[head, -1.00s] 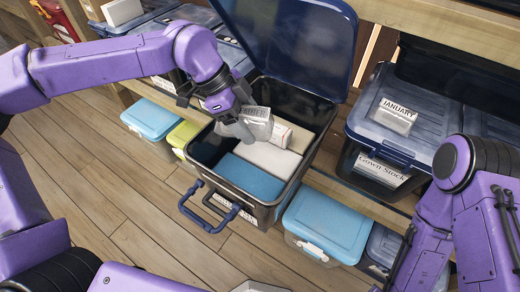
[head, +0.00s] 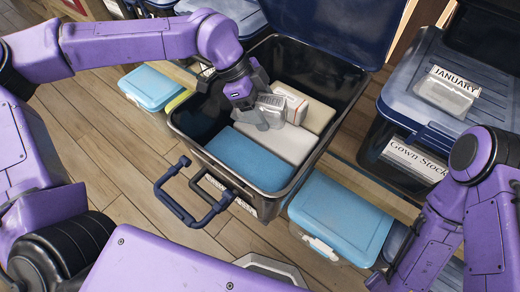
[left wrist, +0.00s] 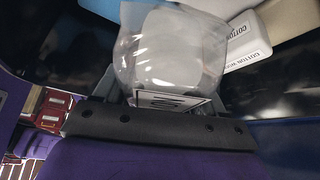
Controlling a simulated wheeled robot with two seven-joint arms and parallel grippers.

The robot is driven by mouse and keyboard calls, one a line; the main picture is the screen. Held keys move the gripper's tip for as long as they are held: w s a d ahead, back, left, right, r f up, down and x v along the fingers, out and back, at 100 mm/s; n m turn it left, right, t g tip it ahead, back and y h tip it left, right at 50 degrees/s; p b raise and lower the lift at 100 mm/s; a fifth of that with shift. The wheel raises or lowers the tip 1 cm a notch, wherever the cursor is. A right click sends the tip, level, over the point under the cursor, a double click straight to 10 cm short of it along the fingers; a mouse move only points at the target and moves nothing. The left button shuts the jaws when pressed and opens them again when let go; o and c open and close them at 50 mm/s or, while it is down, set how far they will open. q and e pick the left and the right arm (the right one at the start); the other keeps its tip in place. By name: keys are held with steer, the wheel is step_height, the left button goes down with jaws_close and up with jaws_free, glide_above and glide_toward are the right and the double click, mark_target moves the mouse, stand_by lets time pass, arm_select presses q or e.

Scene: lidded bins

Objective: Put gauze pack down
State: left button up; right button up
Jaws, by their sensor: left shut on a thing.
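The gauze pack (head: 271,104) is a clear plastic bag with pale contents and a printed label. My left gripper (head: 262,118) is shut on it and holds it inside the open dark bin (head: 178,126), over the bin's contents. In the left wrist view the gauze pack (left wrist: 172,52) fills the space in front of the left gripper (left wrist: 165,98). I cannot tell whether the pack touches the packs below. My right arm shows at the right, but its gripper is out of view.
The bin holds a blue pack (head: 243,160), a white pack (head: 270,141) and cotton packs (head: 314,112). Its lid (head: 325,22) stands open behind. A Gown Stock bin (head: 412,112) with a January pack (head: 447,90) stands right. Small blue-lidded boxes (head: 340,212) (head: 150,86) flank the bin.

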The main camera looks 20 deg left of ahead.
arm_select(q)
step_height(320, 180, down, 11)
steer(key=shift+s+r, duration=0.1)
steer(key=shift+r, duration=0.05)
steer(key=o, duration=1.1)
steer(key=p+v, duration=0.1)
steer(key=v, duration=1.1)
